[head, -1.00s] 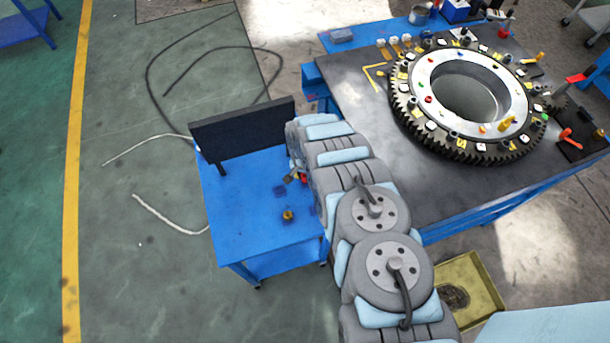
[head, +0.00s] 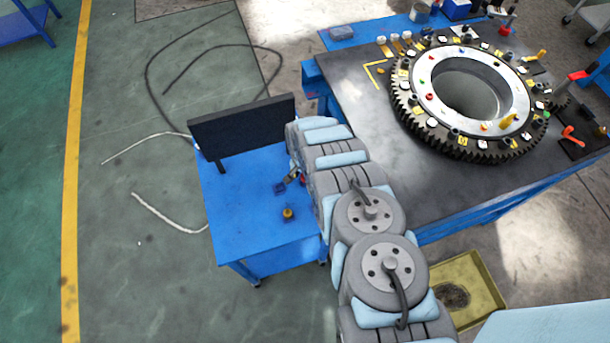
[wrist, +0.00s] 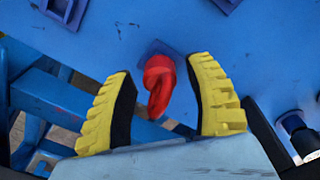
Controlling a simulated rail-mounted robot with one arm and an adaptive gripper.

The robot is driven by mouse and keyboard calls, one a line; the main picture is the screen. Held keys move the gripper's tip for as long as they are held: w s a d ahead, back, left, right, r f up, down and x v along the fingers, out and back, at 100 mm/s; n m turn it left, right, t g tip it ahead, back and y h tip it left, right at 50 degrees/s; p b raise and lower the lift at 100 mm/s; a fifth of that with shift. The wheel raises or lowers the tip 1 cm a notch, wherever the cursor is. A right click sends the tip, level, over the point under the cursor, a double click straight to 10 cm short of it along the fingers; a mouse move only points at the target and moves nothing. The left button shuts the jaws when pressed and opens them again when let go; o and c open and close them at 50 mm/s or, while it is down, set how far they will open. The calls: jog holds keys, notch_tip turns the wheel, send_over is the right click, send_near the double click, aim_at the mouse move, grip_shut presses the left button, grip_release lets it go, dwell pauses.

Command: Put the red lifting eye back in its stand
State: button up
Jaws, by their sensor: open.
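The red lifting eye (wrist: 159,84) shows in the wrist view between the two yellow fingers of my gripper (wrist: 164,72). The fingers are apart, with a gap on each side of the eye. A dark blue square stand (wrist: 158,49) shows just behind the eye on the blue table top. I cannot tell whether the eye sits fully in it. In the head view a small bit of red (head: 303,181) shows beside my arm over the small blue table (head: 240,215); my arm hides most of that spot.
Other blue stands (wrist: 66,9) lie near the wrist view's top edge. A yellow piece (head: 288,213) stands on the small table. A black panel (head: 243,132) rises at its back. A workbench (head: 350,95) with a large gear ring (head: 420,120) stands to the right.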

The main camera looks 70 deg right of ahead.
jog(key=shift+a+r+p, duration=0.1)
jog(key=shift+r+p, duration=1.8)
jog(key=shift+r, duration=0.65)
jog(key=shift+w+r, duration=0.15)
jog(key=shift+r, duration=2.65)
jog(key=shift+a+r, duration=0.15)
jog(key=shift+r, duration=0.8)
